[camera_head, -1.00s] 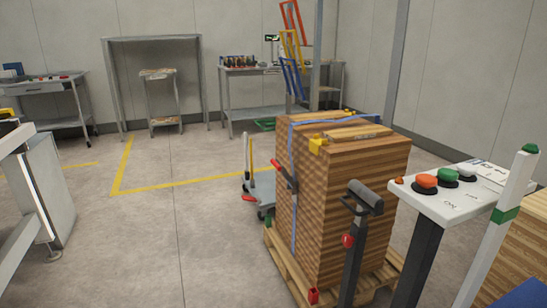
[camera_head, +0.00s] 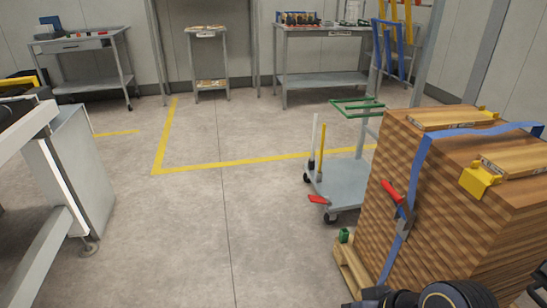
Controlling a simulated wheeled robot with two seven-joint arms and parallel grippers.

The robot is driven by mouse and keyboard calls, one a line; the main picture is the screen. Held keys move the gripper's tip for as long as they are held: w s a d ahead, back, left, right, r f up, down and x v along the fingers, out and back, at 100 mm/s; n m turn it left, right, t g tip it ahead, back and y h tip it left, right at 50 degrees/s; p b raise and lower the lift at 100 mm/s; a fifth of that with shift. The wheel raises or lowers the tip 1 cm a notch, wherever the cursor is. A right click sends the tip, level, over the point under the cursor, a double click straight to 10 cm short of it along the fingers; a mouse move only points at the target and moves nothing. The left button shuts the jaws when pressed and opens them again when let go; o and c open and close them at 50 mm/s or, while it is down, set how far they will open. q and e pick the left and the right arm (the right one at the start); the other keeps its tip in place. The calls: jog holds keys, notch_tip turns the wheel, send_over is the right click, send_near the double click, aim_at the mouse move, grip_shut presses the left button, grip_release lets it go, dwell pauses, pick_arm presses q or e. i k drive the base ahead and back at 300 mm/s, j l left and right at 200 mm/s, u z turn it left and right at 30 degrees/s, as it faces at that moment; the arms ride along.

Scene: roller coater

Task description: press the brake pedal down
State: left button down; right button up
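A small red pedal (camera_head: 318,199) sticks out low at the near left corner of the grey cart (camera_head: 345,184), just above the floor by a caster. It looks like the brake pedal; whether it is up or pressed is too small to tell. Nothing touches it. No gripper fingers can be made out. My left gripper is not in view.
A strapped stack of wooden boards (camera_head: 400,185) on a pallet (camera_head: 352,272) stands right of the cart. A red-handled strap tensioner (camera_head: 393,195) hangs on its side. Floor left of the cart is clear. A grey machine frame (camera_head: 75,175) stands at the left.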

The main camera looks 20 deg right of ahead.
aim_at(316, 199)
jog(key=i+z, duration=0.15)
jog(key=i, duration=0.45)
jog(key=i+j+z, duration=0.15)
jog(key=i, duration=0.5)
jog(key=i+j+z, duration=0.1)
jog(key=i, duration=0.5)
jog(key=i+l+z, duration=0.15)
jog(key=i+z, duration=1)
jog(key=i+j+z, duration=0.15)
jog(key=z, duration=0.2)
jog(key=i, duration=0.1)
